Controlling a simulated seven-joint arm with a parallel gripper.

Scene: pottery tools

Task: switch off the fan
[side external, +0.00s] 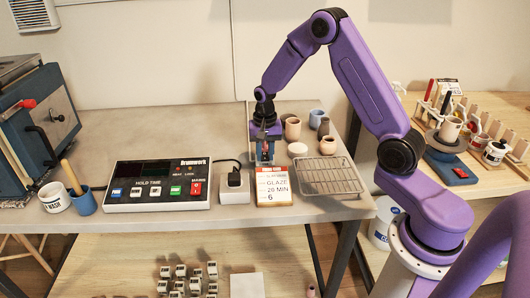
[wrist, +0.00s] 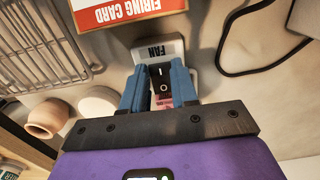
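The fan switch (wrist: 157,51) is a small pale box labelled FAN, lying on the bench in the wrist view. Its black rocker (wrist: 164,84) shows an O mark and lies between my two blue fingers. My gripper (wrist: 159,88) is open, with a narrow empty gap between the fingers. It also shows in the side external view (side external: 265,157), pointing down just behind the firing card. There the gripper mostly hides the switch. I cannot tell whether the fingertips touch the switch, or which way the rocker is tilted.
A wire rack (side external: 330,177) and small pots (side external: 292,129) are close on the right. A white plug box (side external: 234,191) with a black cable and a control panel (side external: 157,187) are on the left.

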